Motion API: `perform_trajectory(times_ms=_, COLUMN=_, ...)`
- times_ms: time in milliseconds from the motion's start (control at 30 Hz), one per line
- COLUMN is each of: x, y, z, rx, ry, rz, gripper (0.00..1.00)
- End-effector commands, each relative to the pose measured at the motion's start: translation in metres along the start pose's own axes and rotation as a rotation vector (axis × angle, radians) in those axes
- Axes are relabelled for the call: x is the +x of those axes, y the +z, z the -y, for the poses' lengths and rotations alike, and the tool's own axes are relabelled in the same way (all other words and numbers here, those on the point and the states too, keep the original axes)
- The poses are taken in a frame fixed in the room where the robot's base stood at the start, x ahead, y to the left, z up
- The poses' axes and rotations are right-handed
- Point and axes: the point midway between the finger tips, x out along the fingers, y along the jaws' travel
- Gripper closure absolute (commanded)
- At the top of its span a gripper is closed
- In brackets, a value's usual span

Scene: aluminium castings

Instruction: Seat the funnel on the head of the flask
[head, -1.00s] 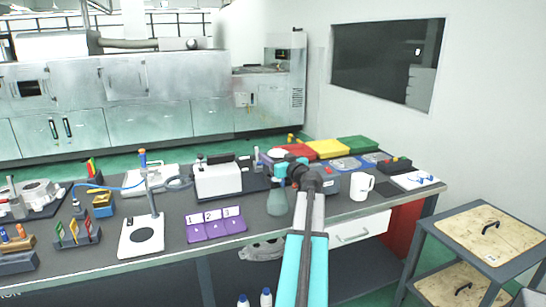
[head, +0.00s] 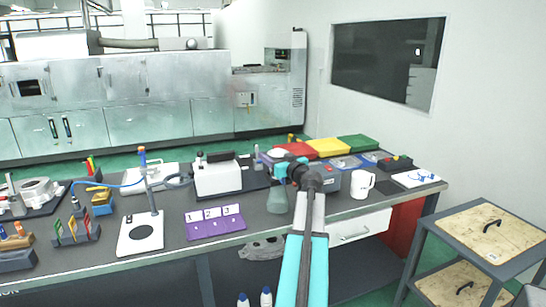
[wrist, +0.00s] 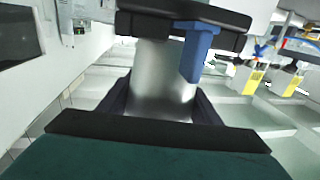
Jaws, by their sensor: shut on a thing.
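The grey-green conical flask (head: 277,203) stands on the bench, just left of my forearm in the head view. My gripper (head: 281,172) is at the flask's upper end, with a teal part showing there. In the wrist view a smooth grey, shiny body, which I take to be the funnel (wrist: 160,85), sits between dark gripper parts, with a blue piece beside it. My gripper is shut on it. My arm and gripper hide the flask's head and the funnel in the head view, so I cannot tell whether they touch.
A white mug (head: 362,184) stands right of my arm. Red (head: 288,153), yellow (head: 327,148) and green (head: 357,143) bins stand at the back.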

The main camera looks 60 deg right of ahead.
Motion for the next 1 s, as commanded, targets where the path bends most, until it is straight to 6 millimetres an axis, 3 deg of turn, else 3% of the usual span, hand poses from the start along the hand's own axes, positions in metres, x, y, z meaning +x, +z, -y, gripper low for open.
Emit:
perform_trajectory(times_ms=867, x=0.0000, y=0.0106, z=0.0000, rx=0.000, ry=0.000, rz=0.000, gripper=0.67)
perform_trajectory(times_ms=900, x=0.0000, y=0.0098, z=0.0000, rx=0.000, ry=0.000, rz=0.000, gripper=0.37)
perform_trajectory(times_ms=1000, x=0.0000, y=0.0096, z=0.0000, rx=0.000, ry=0.000, rz=0.000, gripper=0.20)
